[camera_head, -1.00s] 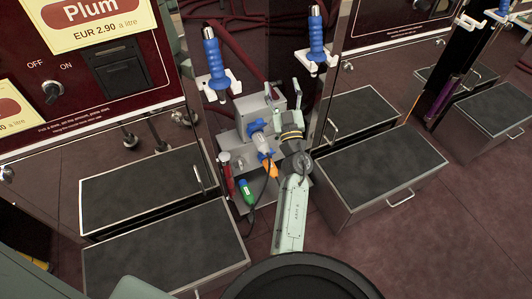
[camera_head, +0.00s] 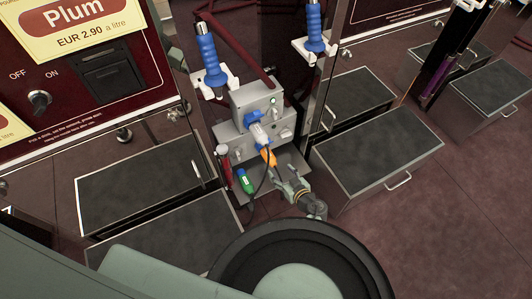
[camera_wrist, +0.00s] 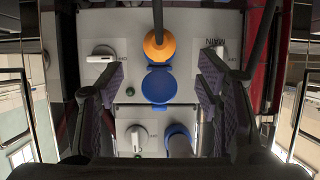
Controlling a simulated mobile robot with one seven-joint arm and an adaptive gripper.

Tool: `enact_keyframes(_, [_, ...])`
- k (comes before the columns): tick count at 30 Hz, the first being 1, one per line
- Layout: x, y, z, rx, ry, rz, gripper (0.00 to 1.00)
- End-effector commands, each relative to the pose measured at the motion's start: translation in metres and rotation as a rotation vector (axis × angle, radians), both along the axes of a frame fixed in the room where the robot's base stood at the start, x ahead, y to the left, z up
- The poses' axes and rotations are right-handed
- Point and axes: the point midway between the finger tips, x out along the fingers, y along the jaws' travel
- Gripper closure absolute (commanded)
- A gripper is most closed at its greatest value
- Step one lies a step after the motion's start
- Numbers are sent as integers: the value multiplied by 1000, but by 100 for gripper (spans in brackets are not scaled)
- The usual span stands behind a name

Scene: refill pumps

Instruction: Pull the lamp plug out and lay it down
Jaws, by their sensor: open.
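The grey socket box (camera_head: 262,108) stands between the pumps. An orange plug (camera_head: 268,157) with a black cable is at its lower part; in the wrist view the orange plug (camera_wrist: 158,47) is at top centre, beside a round blue lid (camera_wrist: 159,86). A pale plug (camera_head: 259,134) sits at a blue socket above it, and shows as a grey plug (camera_wrist: 180,146) in the wrist view. No label shows which is the lamp's. My gripper (camera_head: 281,181) is open and empty, just below the orange plug; its fingers (camera_wrist: 159,92) stand apart on both sides of the lid.
A green connector (camera_head: 246,182) hangs left of my gripper, with a red cylinder (camera_head: 224,163) beside it. White switch knobs (camera_wrist: 220,52) are near my fingers. Blue-handled nozzles (camera_head: 209,55) hang above. Dark-topped steps (camera_head: 376,152) stand at both sides, with open floor to the right.

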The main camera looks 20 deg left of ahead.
Motion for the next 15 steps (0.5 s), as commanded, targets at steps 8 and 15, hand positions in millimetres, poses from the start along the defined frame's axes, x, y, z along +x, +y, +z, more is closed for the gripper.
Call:
enact_keyframes(8, [3, 2, -1, 1, -4, 0, 41])
enact_keyframes(15, [19, 19, -15, 1, -6, 1, 41])
